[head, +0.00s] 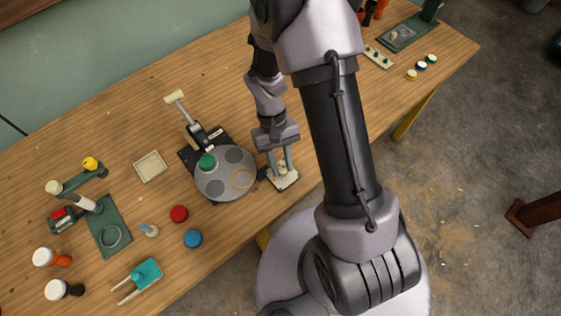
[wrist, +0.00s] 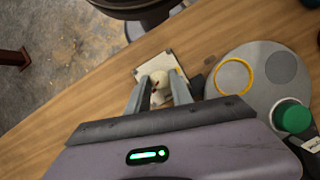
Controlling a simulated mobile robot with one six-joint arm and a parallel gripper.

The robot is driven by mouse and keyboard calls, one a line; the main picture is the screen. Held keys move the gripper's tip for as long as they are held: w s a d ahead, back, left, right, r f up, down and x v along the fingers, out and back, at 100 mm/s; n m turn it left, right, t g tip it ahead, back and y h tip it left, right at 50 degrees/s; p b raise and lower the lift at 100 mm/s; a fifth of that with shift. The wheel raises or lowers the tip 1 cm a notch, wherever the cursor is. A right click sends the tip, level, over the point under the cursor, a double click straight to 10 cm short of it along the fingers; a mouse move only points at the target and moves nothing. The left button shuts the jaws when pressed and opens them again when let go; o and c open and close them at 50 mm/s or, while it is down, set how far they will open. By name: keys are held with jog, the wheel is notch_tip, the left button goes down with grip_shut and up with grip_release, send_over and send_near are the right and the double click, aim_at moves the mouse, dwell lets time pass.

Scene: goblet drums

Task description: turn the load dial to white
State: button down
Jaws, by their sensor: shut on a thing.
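The load dial (wrist: 158,97) appears as a cream knob on a small pale plate (head: 291,183) near the front edge of the bench. In the wrist view the plate (wrist: 149,68) shows beyond my fingers. My gripper (head: 281,168) points down over the plate, with its two fingers on either side of the knob. In the wrist view my gripper (wrist: 159,92) is shut on the dial. The fingers hide parts of the knob. I cannot make out which colour mark the dial points to.
A grey round turntable (head: 216,188) with dark spots, a yellow ring (head: 241,170) and a green cap (head: 207,161) stands close to the left of the dial. Red (head: 179,214) and blue (head: 193,238) discs lie further left. The bench's front edge is close.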

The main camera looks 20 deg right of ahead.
jog(key=m+y, duration=0.1)
jog(key=m, duration=0.1)
jog(key=m+y, duration=0.1)
jog(key=m, duration=0.2)
jog(key=shift+d, duration=0.2)
jog(key=shift+m+t, duration=0.3)
jog(key=c, duration=1.1)
grip_release()
jog(key=shift+c, duration=0.2)
jog(key=shift+r, duration=0.1)
jog(key=p+v, duration=0.6)
jog(key=v, duration=1.1)
jog(key=shift+d, duration=0.15)
jog(key=shift+r, duration=0.1)
